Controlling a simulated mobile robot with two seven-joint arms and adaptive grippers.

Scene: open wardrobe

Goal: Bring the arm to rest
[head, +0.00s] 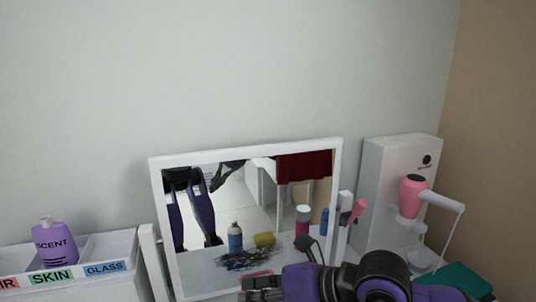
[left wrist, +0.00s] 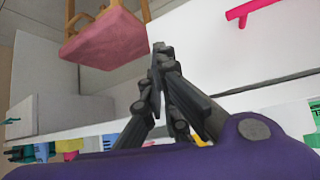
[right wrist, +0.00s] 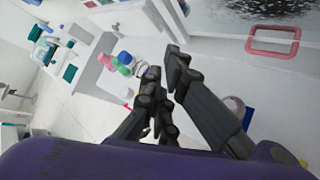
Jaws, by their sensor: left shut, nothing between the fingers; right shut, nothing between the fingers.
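My right arm, purple and black, crosses the bottom of the head view. Its gripper (head: 262,284) is low in front of the mirror (head: 157,210). In the right wrist view the dark fingers of my right gripper (right wrist: 164,68) are together with nothing held, near a pink rectangular frame (right wrist: 272,52). My left gripper (left wrist: 157,55) shows only in the left wrist view. Its fingers are together and empty, over a white surface with a pink-seated stool (left wrist: 105,40) beyond. My left arm is not directly in the head view.
A pink hair dryer (head: 412,195) sits on a white stand (head: 385,175) at right. A purple SCENT bottle (head: 55,243) stands in a labelled tray (head: 125,250) at left. The mirror carries a dark smear (head: 250,259) and reflects bottles. The wall above is clear.

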